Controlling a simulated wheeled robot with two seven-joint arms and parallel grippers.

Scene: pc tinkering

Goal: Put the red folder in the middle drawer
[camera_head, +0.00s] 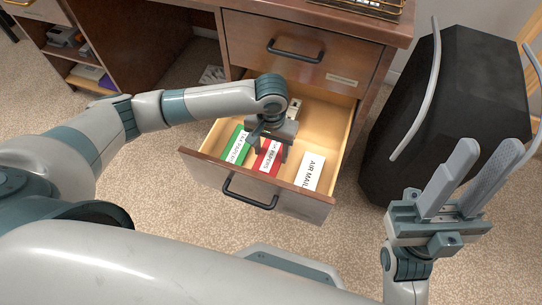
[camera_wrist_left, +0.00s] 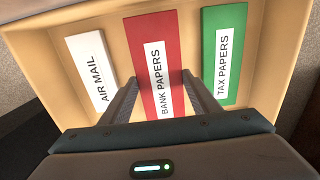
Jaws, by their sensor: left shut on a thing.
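The red folder (camera_head: 267,160) has a white label, reading BANK PAPERS in the left wrist view (camera_wrist_left: 153,50). It is inside the open wooden drawer (camera_head: 338,120), between a green folder (camera_head: 237,146) and a white one (camera_head: 309,172). My left gripper (camera_head: 268,148) reaches down into the drawer and is shut on the red folder, with a finger on either side of it. The gripper partly hides the folder in the head view. My right gripper (camera_head: 487,155) is open and empty, raised at the right, outside the drawer.
A shut drawer (camera_head: 300,50) with a black handle is above the open one. A black bin-like case (camera_head: 440,90) stands on the carpet at the right. An open shelf (camera_head: 75,45) is at the far left. Carpet (camera_head: 150,200) is clear in front.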

